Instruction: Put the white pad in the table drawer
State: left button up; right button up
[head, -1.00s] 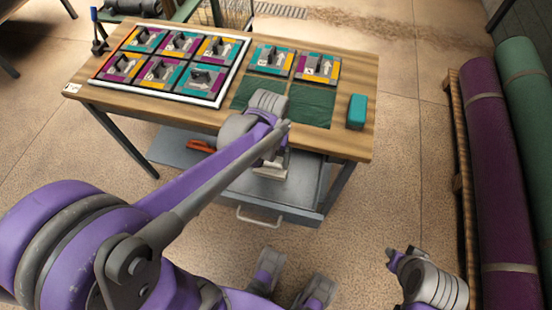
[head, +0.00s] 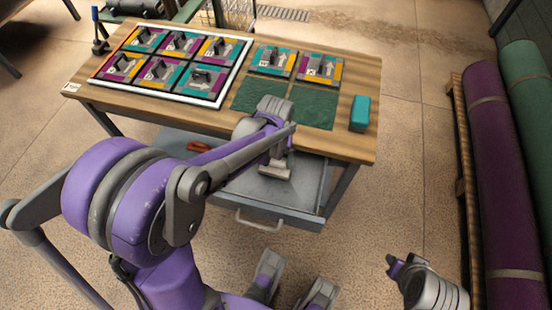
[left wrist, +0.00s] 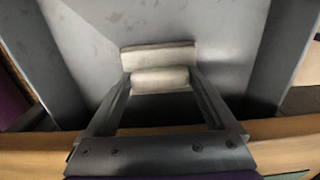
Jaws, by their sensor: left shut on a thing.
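The white pad (left wrist: 160,55) is a small cream block between the fingertips of my left gripper (left wrist: 160,80). In the head view the pad (head: 275,173) shows below the left gripper (head: 277,160), over the floor of the open grey table drawer (head: 268,190). The left gripper is shut on the pad. I cannot tell whether the pad touches the drawer floor. The drawer is pulled out towards me, with its handle (head: 258,221) at the front. My right gripper (head: 395,265) is at the lower right, away from the table; its jaw opening is unclear.
The wooden table top (head: 215,118) overhangs the drawer's back. It holds a framed board (head: 172,62) of coloured tiles, two more tiles, green mats (head: 312,107) and a teal block (head: 360,113). A red-orange object (head: 200,146) lies left under the top. Rolled rugs (head: 495,160) stand right.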

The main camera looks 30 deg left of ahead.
aim_at(276, 161)
pick_arm(q)
jog(key=shift+f, duration=0.2)
jog(key=o, duration=1.2)
jog(key=shift+o, duration=0.2)
jog(key=shift+r, duration=0.55)
notch_tip(276, 161, up, 11)
jog(key=p, duration=0.3)
jog(key=s+d+t, duration=0.1)
jog(key=s, duration=0.3)
jog(key=s+d+f+m+t, duration=0.1)
jog(key=s+t, duration=0.1)
jog(key=s, duration=0.2)
jog(key=s+d+m+t, duration=0.1)
jog(key=s, duration=0.4)
jog(key=shift+d+f+t, duration=0.3)
jog(key=shift+s+d+f+m, duration=0.1)
jog(key=shift+s+f+m, duration=0.1)
jog(key=shift+s+m, duration=0.1)
